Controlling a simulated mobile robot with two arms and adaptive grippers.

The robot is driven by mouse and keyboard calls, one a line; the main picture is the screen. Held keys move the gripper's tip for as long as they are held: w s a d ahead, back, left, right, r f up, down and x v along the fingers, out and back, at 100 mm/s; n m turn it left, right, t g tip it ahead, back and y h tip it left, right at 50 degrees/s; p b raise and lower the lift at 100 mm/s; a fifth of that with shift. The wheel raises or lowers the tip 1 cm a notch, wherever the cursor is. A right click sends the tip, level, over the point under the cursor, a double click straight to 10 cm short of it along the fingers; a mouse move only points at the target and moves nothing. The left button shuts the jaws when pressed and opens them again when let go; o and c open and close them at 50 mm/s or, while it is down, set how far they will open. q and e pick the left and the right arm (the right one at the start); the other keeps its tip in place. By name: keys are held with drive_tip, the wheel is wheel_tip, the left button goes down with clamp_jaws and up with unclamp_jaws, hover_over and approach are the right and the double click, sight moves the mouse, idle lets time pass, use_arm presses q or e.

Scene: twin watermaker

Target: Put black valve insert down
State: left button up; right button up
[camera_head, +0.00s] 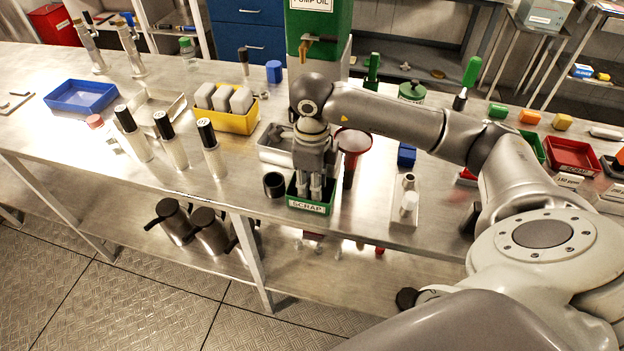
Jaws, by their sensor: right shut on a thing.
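My right gripper (314,188) points straight down over the green SCRAP bin (309,207), its fingertips at or just inside the bin's rim. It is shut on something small. The fingers and bin wall hide that piece, so I cannot make out the black valve insert's shape or whether it touches the bin floor. My left gripper is not in view.
A black round cup (274,184) stands just left of the bin. A yellow bin (237,121) with white blocks, a red funnel (352,140) and several black-capped cylinders (211,150) stand nearby. The front edge of the bench runs close below the bin.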

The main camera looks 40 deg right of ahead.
drive_tip(key=shift+f, duration=0.15)
drive_tip(key=o, duration=0.7)
drive_tip(key=shift+r, duration=0.2)
wheel_tip(320, 180, up, 10)
drive_tip(key=shift+r+b, duration=0.2)
drive_tip(key=shift+b, duration=0.5)
drive_tip(key=shift+r, duration=0.8)
